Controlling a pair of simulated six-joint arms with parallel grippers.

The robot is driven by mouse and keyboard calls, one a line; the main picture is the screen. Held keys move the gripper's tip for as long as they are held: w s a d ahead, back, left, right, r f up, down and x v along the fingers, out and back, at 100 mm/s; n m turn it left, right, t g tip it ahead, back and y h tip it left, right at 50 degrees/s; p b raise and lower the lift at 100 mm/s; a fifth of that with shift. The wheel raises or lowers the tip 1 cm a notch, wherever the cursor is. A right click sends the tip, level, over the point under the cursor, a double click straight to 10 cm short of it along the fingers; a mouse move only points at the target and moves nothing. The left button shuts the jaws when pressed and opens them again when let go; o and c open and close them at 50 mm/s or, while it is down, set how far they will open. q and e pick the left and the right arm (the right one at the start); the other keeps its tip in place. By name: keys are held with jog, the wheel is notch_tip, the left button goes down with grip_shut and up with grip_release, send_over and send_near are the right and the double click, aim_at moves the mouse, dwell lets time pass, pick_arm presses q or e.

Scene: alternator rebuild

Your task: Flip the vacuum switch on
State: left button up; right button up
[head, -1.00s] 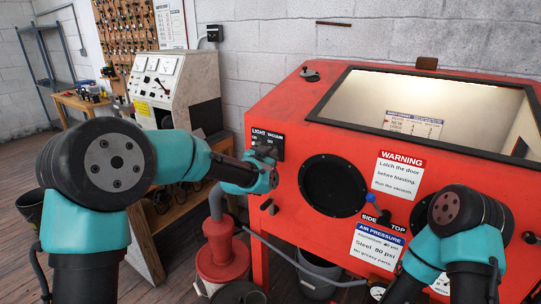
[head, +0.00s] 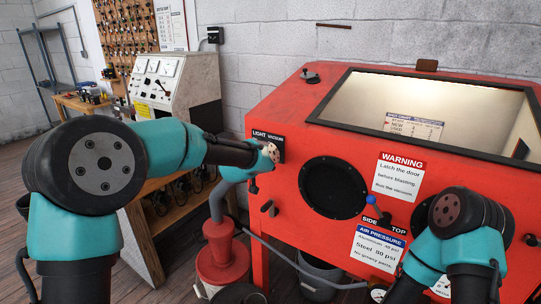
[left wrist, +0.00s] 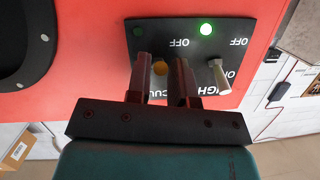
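The dark switch panel is on the red cabinet's left front, with its VACUUM label (head: 275,139) showing in the head view. In the left wrist view the panel (left wrist: 180,27) appears upside down. The vacuum switch (left wrist: 160,68), with a yellowish tip, shows in the gap between the fingers of my left gripper (left wrist: 159,76). The fingers are apart on either side of it; contact is unclear. The lamp above it in the picture (left wrist: 138,31) is dark. My right gripper is not visible.
The red cabinet (head: 285,115) has a round dark port (head: 332,187) right of the panel. A lever with a blue knob (head: 371,200) sticks out farther right. A red vacuum canister (head: 220,255) with a grey hose stands below. A grey test bench (head: 195,85) is behind left.

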pick_arm(q)
jog(key=shift+o, duration=1.2)
jog(key=v, duration=1.7)
jog(key=shift+s, duration=0.2)
jog(key=shift+r, duration=0.1)
jog(key=shift+a, duration=0.1)
